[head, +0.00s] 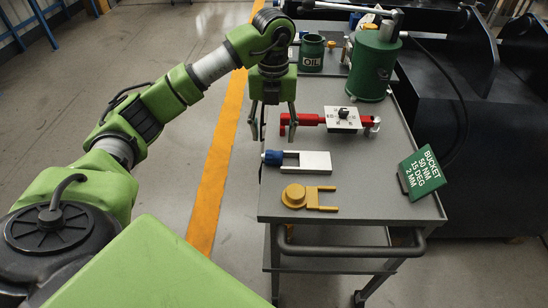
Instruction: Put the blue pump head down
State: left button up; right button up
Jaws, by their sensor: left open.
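The blue pump head (272,157) appears to be the small blue cylinder at the left edge of the grey cart's top (380,205). It lies at the left end of a white slotted plate (316,161); I cannot tell whether the two are joined. My left gripper (273,132) points down above the cart's left edge, just behind the blue piece. Its two fingers are spread apart, with nothing visible between them. The blue piece is apart from the fingers in the picture. My right gripper is out of view.
A red tool with a white dial plate (343,119) lies right of the gripper. A yellow forked piece (295,196) lies in front. The front right top is clear.

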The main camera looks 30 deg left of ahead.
aim_at(274, 152)
pick_arm(q)
notch_tip(274, 152, down, 8)
jog(key=shift+w+f+p, duration=0.1)
jog(key=shift+p, duration=0.6)
jog(key=c, duration=1.3)
jog(key=shift+c, duration=0.2)
